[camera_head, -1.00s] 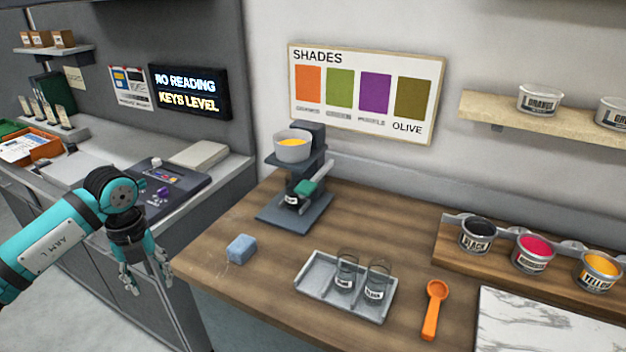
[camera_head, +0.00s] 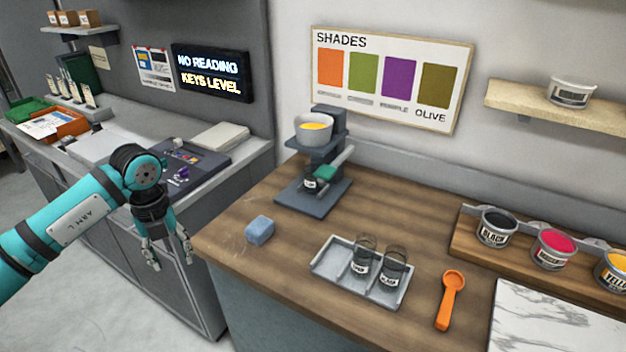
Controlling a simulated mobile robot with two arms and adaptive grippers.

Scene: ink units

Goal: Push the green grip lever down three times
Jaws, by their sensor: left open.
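The green grip lever (camera_head: 332,171) sticks out at the front of a dark grey press stand (camera_head: 318,190) on the wooden counter. The stand carries a grey cup with yellow ink (camera_head: 314,129) on top. A small labelled jar (camera_head: 310,184) sits under the lever. My left gripper (camera_head: 168,262) hangs open and empty, pointing down in front of the grey cabinets, to the left of and lower in view than the lever, well apart from it. My right gripper is not in view.
A blue sponge (camera_head: 260,230) lies near the counter's left edge. A grey tray (camera_head: 336,268) with two glass jars, an orange scoop (camera_head: 451,299) and a marble slab (camera_head: 560,325) lie in front. Ink tins stand on a wooden rack (camera_head: 484,246) at right. Counter between sponge and stand is clear.

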